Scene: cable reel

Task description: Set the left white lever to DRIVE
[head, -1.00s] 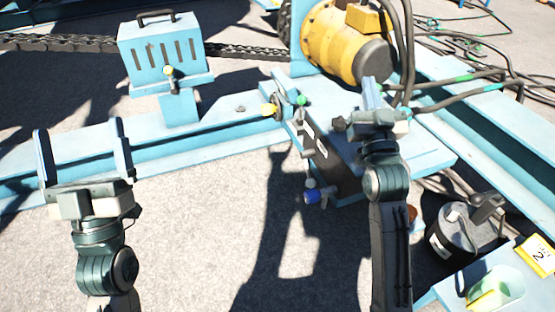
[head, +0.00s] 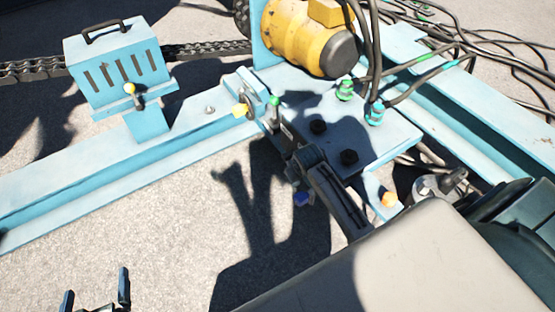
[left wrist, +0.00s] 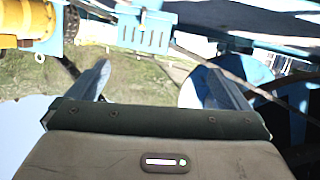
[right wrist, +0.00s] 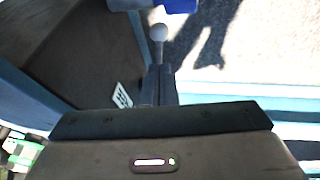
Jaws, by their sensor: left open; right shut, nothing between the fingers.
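The white ball knob of a lever (right wrist: 159,32) shows in the right wrist view, just beyond the fingertips of my right gripper (right wrist: 160,72). That gripper is shut and empty; I cannot tell whether it touches the knob. A blue part (right wrist: 165,5) lies just past the knob; it also shows in the head view (head: 301,198). My left gripper (head: 95,290) is open and empty, low at the left.
A yellow motor (head: 300,38) and the blue frame (head: 90,170) stand behind. Cables (head: 460,65) run at the right. Open ground lies at lower left.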

